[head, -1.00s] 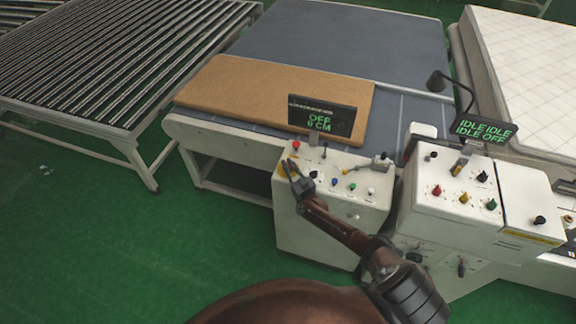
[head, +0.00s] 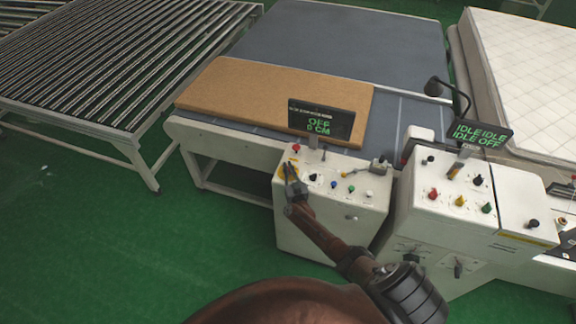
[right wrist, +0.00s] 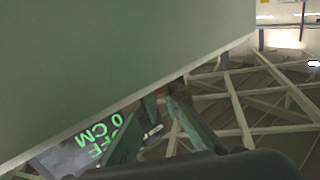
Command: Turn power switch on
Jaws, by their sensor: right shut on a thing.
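The left control box (head: 335,219) is white, with a row of coloured buttons and a yellow plate (head: 283,170) at its left end. Its black display (head: 321,120) reads OFF and 0 CM in green. My right gripper (head: 290,171) is at the yellow plate, shut on a small part that its fingers mostly hide. This looks like the power switch, but its position cannot be told. In the right wrist view the right gripper's fingers (right wrist: 168,112) meet at a large pale flat surface, and the display (right wrist: 92,147) shows upside down. My left gripper is not in view.
A brown mattress (head: 270,100) lies on the grey conveyor (head: 335,40) behind the box. A second control box (head: 448,203), with an IDLE display (head: 478,133), stands close on the right. A roller table (head: 110,60) is at the left. Green floor is free at front left.

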